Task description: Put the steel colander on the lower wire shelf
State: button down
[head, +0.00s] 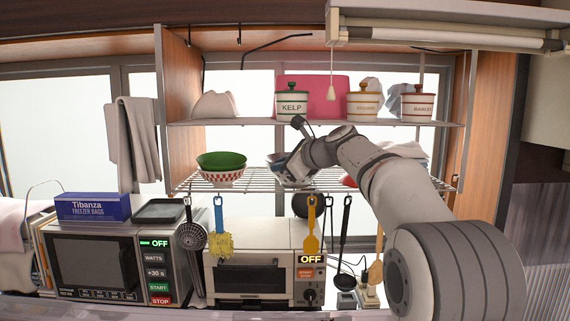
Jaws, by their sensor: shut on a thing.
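My arm reaches in from the right to the lower wire shelf (255,183). My gripper (291,172) is shut on a grey bowl-shaped thing (275,158), which looks like the steel colander. It is at the middle of the lower shelf, at about the height of the wires. Most of it is hidden behind my gripper and wrist, and I cannot tell whether it touches the wires.
A green bowl in a red-checked one (221,167) stands to the left on the same shelf. Canisters (291,102) stand on the upper shelf above. Utensils (311,225) hang below, in front of a toaster oven (250,275). Part of the shelf's right side is hidden by my arm.

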jog(key=c, duration=1.9)
grip_release()
jog(key=shift+f, duration=0.1)
jog(key=o, duration=0.4)
jog(key=shift+d, duration=0.1)
jog(key=b+v, duration=0.3)
jog(key=v, duration=0.9)
jog(key=shift+b, duration=0.4)
